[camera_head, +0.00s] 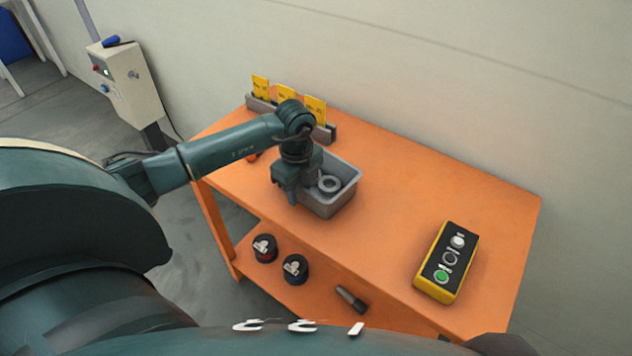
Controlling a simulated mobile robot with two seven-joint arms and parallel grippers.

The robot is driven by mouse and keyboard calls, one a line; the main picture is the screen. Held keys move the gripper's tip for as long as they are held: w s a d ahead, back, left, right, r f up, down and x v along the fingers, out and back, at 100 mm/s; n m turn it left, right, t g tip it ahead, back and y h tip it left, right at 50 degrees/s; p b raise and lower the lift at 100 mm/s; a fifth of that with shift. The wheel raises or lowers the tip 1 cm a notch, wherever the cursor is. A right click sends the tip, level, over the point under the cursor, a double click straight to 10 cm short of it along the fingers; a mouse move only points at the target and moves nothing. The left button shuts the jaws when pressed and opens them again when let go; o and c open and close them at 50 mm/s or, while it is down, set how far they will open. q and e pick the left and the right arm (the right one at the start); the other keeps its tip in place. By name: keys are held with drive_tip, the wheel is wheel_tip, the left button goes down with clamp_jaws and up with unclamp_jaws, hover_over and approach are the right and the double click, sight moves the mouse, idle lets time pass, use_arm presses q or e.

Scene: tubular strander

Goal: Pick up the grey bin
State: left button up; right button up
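The grey bin (345,193) stands on the left part of the orange table (420,190). A light grey ring-shaped part (329,184) lies inside it. My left gripper (289,196) points down at the bin's left side, over or against its left wall. The gripper and wrist hide that wall and part of the inside. I cannot tell whether the fingers are open or shut, or whether they touch the bin. My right gripper is not in view.
A rack with yellow cards (287,94) stands behind the bin. A yellow and black button box (447,262) is at the table's right. Two dark round pots (295,268) and a dark cylindrical tool (350,298) are on the lower shelf. The table's middle is clear; a wall runs behind.

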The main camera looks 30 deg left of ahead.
use_arm(q)
drive_tip(key=shift+c, duration=0.4)
clamp_jaws()
drive_tip(key=shift+r, duration=0.1)
